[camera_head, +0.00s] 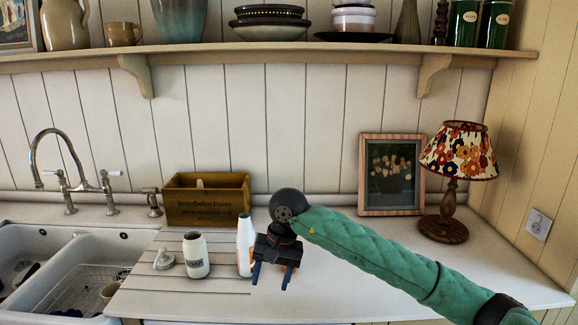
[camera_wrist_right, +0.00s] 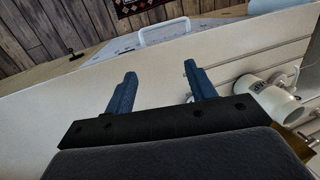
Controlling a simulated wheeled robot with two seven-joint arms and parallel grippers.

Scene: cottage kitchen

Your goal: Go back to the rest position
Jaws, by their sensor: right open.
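My right gripper (camera_head: 272,277) hangs over the white counter, its two blue fingers pointing down, open and empty. In the wrist view its fingers (camera_wrist_right: 157,82) stand apart with nothing between them. In the head view it is just right of a white bottle (camera_head: 245,246), covering part of it; I cannot tell whether they touch. My right arm, in a green quilted sleeve, reaches in from the lower right. My left gripper is not in view.
Behind are a wooden crate (camera_head: 207,207), a framed picture (camera_head: 391,175) and a lamp (camera_head: 456,160). A sink (camera_head: 60,275) lies left; a shelf (camera_head: 300,49) runs above. The counter's front right is clear.

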